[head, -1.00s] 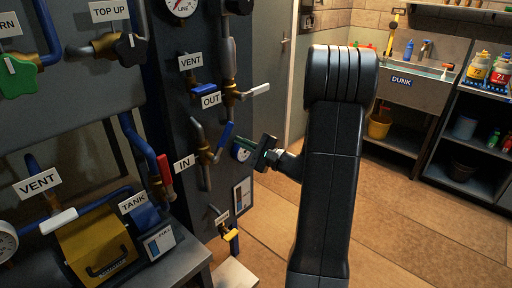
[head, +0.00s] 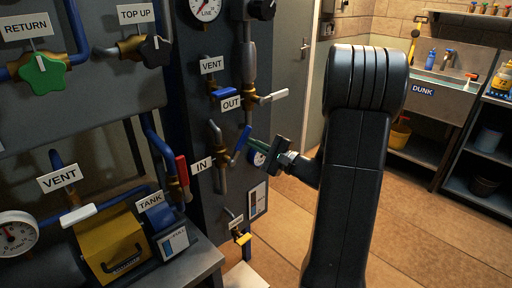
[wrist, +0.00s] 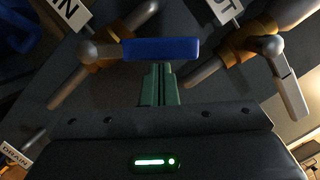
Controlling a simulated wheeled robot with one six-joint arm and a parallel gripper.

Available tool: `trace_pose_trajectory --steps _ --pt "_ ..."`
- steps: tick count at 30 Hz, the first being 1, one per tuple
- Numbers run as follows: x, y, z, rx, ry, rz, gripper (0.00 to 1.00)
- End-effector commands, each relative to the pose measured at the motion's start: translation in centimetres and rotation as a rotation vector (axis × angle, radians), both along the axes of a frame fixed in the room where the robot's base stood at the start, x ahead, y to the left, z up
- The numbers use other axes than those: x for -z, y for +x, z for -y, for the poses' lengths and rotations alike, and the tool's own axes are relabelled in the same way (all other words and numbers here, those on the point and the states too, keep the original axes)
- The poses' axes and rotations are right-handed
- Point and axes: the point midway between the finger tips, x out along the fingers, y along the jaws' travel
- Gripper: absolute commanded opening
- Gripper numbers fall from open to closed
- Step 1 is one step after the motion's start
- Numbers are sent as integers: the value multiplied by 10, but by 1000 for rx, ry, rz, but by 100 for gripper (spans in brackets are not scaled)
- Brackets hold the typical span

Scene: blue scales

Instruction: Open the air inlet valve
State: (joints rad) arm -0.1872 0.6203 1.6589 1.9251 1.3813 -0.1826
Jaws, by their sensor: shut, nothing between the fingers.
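The IN valve has a brass body and a blue lever (head: 241,145) on the dark panel, beside the IN label (head: 201,165). In the head view the lever slants from upper right to lower left. My gripper (head: 252,142) is shut and empty, with its green fingertips right beside the lever. In the wrist view the blue lever (wrist: 165,48) lies level across the top of the shut fingers (wrist: 158,72), at an angle to its slanting pipe. I cannot tell whether the fingertips touch it.
The OUT valve's white lever (head: 273,97) and a blue VENT lever (head: 225,93) are just above. A red lever (head: 182,170) is to the left. A yellow drain lever (head: 243,239) is below. The floor (head: 300,225) on the right is clear.

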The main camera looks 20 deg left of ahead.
Motion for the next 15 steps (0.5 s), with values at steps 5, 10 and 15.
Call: trace_pose_trajectory --steps 5,10,15 --pt "-2 -2 -1 -2 -10 28 0" --pt "-4 -4 -2 -2 -25 69 0" --pt "-8 -8 -4 -3 -56 148 0"
